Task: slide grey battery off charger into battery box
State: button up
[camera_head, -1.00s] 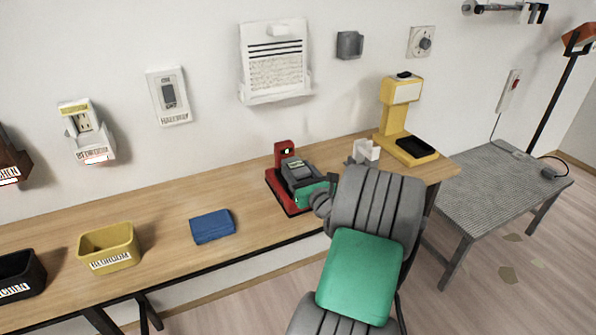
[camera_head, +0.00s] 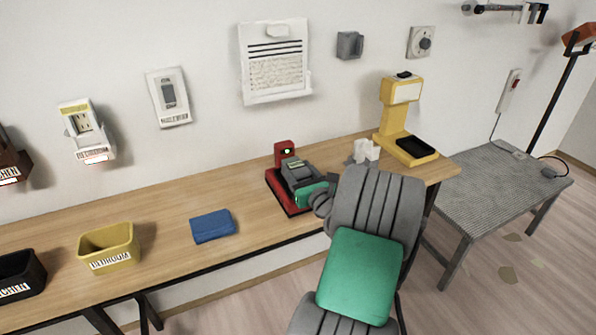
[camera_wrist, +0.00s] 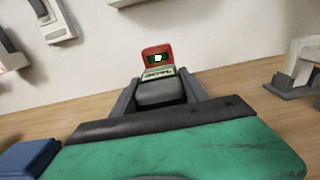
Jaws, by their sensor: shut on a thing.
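The grey battery (camera_wrist: 160,93) sits at the red charger (camera_head: 289,205), which has an upright red post with a small display (camera_wrist: 157,57). My gripper (camera_wrist: 163,88) is shut on the battery, with one dark grey finger on each side of it. The battery's lower part is hidden by my gripper's body in the wrist view, so I cannot tell if it still touches the charger's base. A blue box-like thing (camera_head: 212,226) lies on the table to the left and shows in the wrist view (camera_wrist: 28,158). I cannot tell whether it is the battery box.
Free wood lies between the charger and the blue thing. The wall is close behind.

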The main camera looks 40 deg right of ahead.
jog(key=shift+p+v, duration=0.35)
jog(key=shift+v, duration=4.6)
jog(key=shift+c, duration=0.2)
jog(key=shift+p+v, duration=0.3)
jog(key=shift+v, duration=0.85)
jog(key=shift+b+v, duration=0.6)
jog(key=shift+v, duration=0.25)
jog(key=shift+r, duration=0.1)
jog(key=w+a+r+n+y+p, duration=0.2)
jog(key=w+a+r+y+p, duration=0.1)
jog(key=a, duration=0.7)
jog(key=w+a+r+n+y+p, duration=0.2)
jog(key=w+a+p, duration=0.3)
jog(key=a, duration=0.6)
jog(key=w+a+r+n+y+p, duration=0.2)
jog(key=w+a+r+y+p, duration=0.2)
jog(key=w+a, duration=0.3)
jog(key=a+r+y, duration=0.1)
jog(key=a, duration=0.3)
jog(key=shift+n, duration=0.4)
